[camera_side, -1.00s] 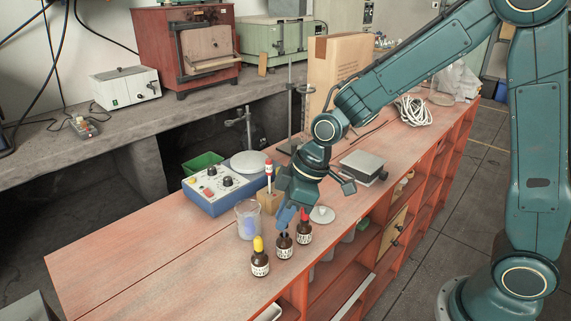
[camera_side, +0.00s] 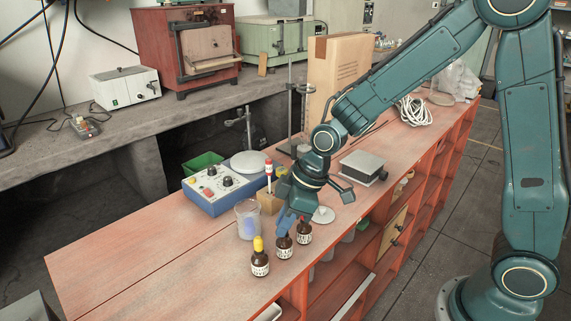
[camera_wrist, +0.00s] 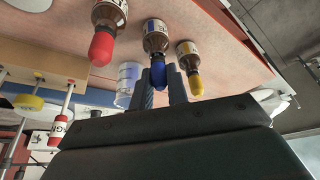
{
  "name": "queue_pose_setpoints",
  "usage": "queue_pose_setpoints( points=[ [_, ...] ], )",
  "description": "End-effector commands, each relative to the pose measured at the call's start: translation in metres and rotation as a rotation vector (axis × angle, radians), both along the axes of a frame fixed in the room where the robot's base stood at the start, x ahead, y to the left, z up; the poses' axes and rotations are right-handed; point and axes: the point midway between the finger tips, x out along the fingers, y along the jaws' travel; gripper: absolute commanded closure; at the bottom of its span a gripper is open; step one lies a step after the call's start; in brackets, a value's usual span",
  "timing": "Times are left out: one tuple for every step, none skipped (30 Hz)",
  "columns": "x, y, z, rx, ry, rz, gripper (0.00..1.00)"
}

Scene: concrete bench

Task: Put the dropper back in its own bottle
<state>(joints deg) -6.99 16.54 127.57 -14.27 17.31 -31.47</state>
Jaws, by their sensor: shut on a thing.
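Three brown dropper bottles stand in a slanting row on the red bench. The middle bottle (camera_side: 284,246) has a blue-marked label in the wrist view (camera_wrist: 155,36). My gripper (camera_side: 287,224) is directly above it, pointing down, with its fingers shut on the blue dropper bulb (camera_wrist: 158,76). The bulb is at the middle bottle's neck; the glass tube is not visible, and I cannot tell whether the dropper is fully seated. The yellow-topped bottle (camera_side: 260,262) stands in front to the left. The red-topped bottle (camera_side: 304,233) stands to the right, its top partly hidden by my gripper.
A clear beaker (camera_side: 247,222) stands close behind the bottles. A wooden block (camera_side: 269,204) holding a red-and-white stick and a blue control box (camera_side: 215,190) are farther back. A white round dish (camera_side: 323,215) lies to the right. The bench's left part is clear.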

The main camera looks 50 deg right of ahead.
Motion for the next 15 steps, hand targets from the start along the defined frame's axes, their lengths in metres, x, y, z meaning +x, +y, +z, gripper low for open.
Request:
queue_pose_setpoints(
  points=[
    [-0.0002, -0.0001, -0.0014, -0.001, 0.001, 0.000, 0.90],
    [-0.0002, -0.0001, -0.0019, -0.001, 0.001, 0.000, 0.90],
    [-0.0002, -0.0001, -0.0026, -0.001, 0.001, 0.000, 0.90],
    [-0.0002, -0.0001, -0.0029, -0.001, 0.001, 0.000, 0.90],
    [-0.0002, -0.0001, -0.0032, -0.001, 0.001, 0.000, 0.90],
    [-0.0002, -0.0001, -0.0034, -0.001, 0.001, 0.000, 0.90],
    [-0.0002, 0.0000, -0.0035, 0.000, 0.000, 0.000, 0.90],
    [-0.0002, 0.0000, -0.0036, 0.000, 0.000, 0.000, 0.90],
    [-0.0002, 0.0000, -0.0036, 0.000, 0.000, 0.000, 0.90],
    [-0.0002, 0.0000, -0.0036, 0.000, 0.000, 0.000, 0.90],
    [-0.0001, -0.0001, -0.0036, 0.000, 0.000, 0.000, 0.90],
    [-0.0002, 0.0000, -0.0036, 0.000, 0.000, 0.000, 0.90],
    [-0.0002, 0.0000, -0.0036, 0.000, 0.000, 0.000, 0.90],
    [-0.0002, 0.0000, -0.0036, 0.000, 0.000, 0.000, 0.90],
    [-0.0002, 0.0000, -0.0036, 0.000, 0.000, 0.000, 0.76]
  ],
)
